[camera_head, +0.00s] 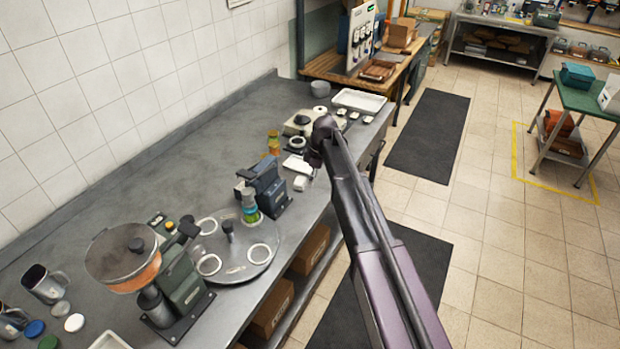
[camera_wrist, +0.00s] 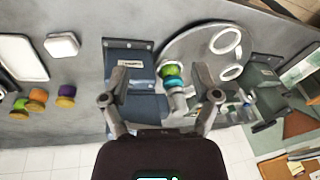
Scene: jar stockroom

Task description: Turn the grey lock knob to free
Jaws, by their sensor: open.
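A dark grey knob (camera_head: 228,229) stands upright on the round grey turntable (camera_head: 262,232); I cannot tell for sure that it is the lock knob, or its setting. The turntable also shows in the wrist view (camera_wrist: 190,45) with white rings on it. A jar with a green band (camera_head: 250,208) stands at the turntable's edge beside a blue-grey machine (camera_head: 263,185). In the wrist view my gripper (camera_wrist: 162,76) is open and empty, its fingers apart above the jar (camera_wrist: 173,74) and machine (camera_wrist: 128,62). My gripper is not clearly visible in the head view.
A dark machine with an orange-filled bowl (camera_head: 130,258) stands left of the turntable. The bench by the wall is clear.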

